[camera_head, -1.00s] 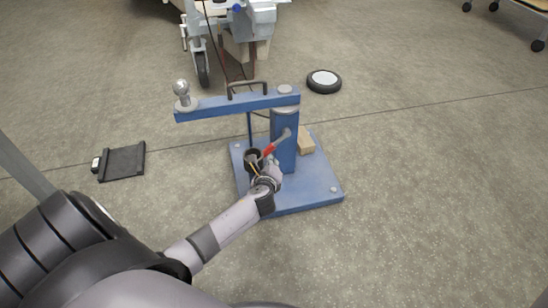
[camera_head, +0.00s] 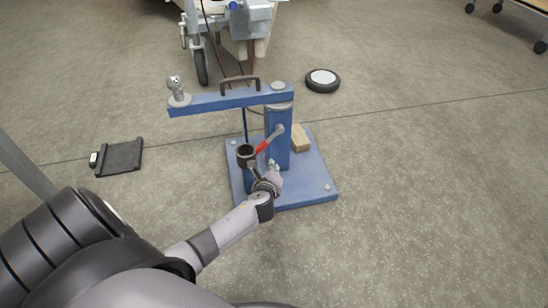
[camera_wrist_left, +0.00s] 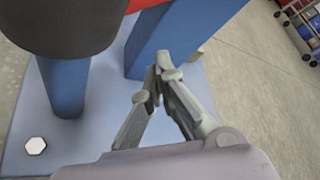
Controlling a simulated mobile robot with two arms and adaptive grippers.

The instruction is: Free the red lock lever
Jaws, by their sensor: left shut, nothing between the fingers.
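The red lock lever (camera_head: 268,143) sits on the side of a blue column (camera_head: 277,150), slanting from a grey pivot down to the left. My left gripper (camera_head: 273,165) is just below the lever, in front of the column. In the left wrist view its fingers (camera_wrist_left: 168,72) are together at the tips and hold nothing. A small red patch of the lever (camera_wrist_left: 142,4) shows at the top edge there, beyond the fingertips and apart from them. Most of the lever is out of that view. My right gripper is not in view.
A black cup (camera_head: 245,153) on a blue post stands left of the lever, close to my gripper. A blue beam (camera_head: 230,101) with a ball and handle tops the column. A wooden block (camera_head: 301,139) lies on the blue base (camera_head: 313,187).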

